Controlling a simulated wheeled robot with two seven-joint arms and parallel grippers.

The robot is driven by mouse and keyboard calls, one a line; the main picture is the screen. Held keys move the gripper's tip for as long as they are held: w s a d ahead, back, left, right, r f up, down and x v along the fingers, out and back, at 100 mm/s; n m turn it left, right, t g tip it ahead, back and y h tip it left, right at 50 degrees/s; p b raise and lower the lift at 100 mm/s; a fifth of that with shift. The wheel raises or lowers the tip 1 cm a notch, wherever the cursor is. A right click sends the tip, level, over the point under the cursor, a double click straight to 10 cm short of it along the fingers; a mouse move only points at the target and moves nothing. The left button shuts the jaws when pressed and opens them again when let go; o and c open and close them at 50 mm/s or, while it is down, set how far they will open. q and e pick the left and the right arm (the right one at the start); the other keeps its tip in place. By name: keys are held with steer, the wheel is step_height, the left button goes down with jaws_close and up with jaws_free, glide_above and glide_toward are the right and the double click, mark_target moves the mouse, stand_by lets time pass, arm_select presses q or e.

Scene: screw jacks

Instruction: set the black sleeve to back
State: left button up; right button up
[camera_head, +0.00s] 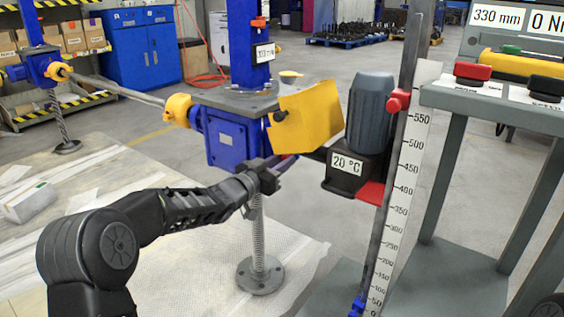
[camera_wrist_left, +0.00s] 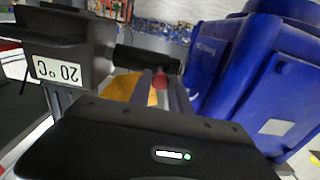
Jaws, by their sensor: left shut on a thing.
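A black sleeve (camera_wrist_left: 147,60) shows in the left wrist view as a dark cylinder between the black motor base and the blue gearbox. In the head view a dark part of this line (camera_head: 319,154) shows below the yellow guard (camera_head: 312,117); most is hidden. The blue gearbox (camera_head: 228,140) stands left, the grey motor (camera_head: 369,113) right. My left gripper (camera_head: 286,162) reaches in under the guard. In the wrist view its fingers are around a small red knob (camera_wrist_left: 160,79), close to the sleeve; it is shut on the knob. The sleeve's exact position is unclear. My right gripper is out of view.
An upright ruler (camera_head: 403,190) with a red slider stands right of the motor. A threaded screw (camera_head: 257,235) stands below the gearbox. A yellow-ended shaft (camera_head: 178,109) runs left.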

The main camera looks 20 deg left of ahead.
arm_select(q)
jaws_close()
stand_by(0.8)
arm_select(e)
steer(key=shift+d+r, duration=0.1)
